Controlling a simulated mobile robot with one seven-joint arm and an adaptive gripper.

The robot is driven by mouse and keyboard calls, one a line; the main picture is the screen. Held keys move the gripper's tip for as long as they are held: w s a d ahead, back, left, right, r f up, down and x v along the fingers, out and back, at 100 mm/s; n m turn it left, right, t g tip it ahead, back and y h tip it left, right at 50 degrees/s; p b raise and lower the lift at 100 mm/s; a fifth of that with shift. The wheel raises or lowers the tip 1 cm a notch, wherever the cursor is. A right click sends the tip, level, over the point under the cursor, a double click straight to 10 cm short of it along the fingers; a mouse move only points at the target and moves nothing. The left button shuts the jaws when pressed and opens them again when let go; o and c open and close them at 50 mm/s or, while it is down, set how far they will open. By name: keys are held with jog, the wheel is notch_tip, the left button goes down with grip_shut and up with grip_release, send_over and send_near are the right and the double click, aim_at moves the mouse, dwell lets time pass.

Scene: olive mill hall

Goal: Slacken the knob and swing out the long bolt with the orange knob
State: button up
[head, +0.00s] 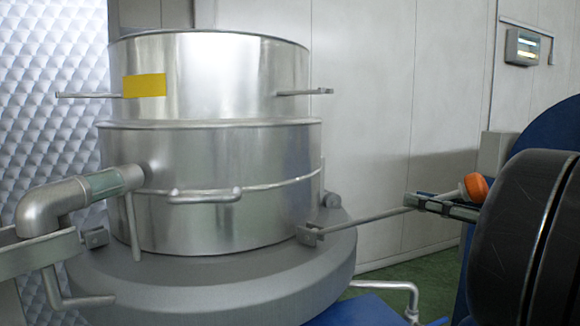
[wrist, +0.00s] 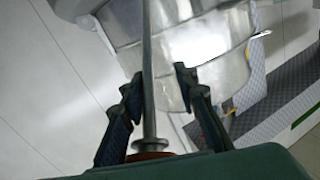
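The long bolt (head: 365,220) is a thin grey rod. It runs outward from a hinge bracket (head: 308,235) on the vessel's base rim, tilted far over, almost level. The orange knob (head: 475,186) is at its outer end, close to my gripper's body. My gripper (head: 418,202) is around the rod near the knob. In the wrist view the rod (wrist: 149,70) passes between my fingers (wrist: 160,78). The fingers stand apart, with a clear gap on the right of the rod. Only a sliver of the knob (wrist: 152,156) shows there.
The steel vessel (head: 215,185) stands at left centre, with a yellow label (head: 145,86) and side lugs (head: 305,92) on its upper part. A pipe elbow (head: 60,205) is at the left. A bent pipe (head: 385,287) is low, below the rod. The pale wall (head: 370,110) lies behind.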

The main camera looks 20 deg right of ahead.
jog(key=p, duration=0.2)
send_over(377, 217)
jog(key=s, duration=0.2)
jog(key=w, duration=0.2)
jog(key=w+f, duration=0.1)
jog(key=w, duration=0.1)
jog(key=shift+w+a, duration=0.2)
jog(key=shift+w, duration=0.1)
jog(key=shift+s+r, duration=0.25)
jog(key=shift+s, duration=0.2)
jog(key=shift+s+d+r, duration=0.1)
jog(key=shift+s+r, duration=0.05)
jog(key=shift+s, duration=0.15)
jog(key=shift+w, duration=0.2)
jog(key=shift+c, duration=0.6)
jog(key=shift+d, duration=0.15)
grip_shut()
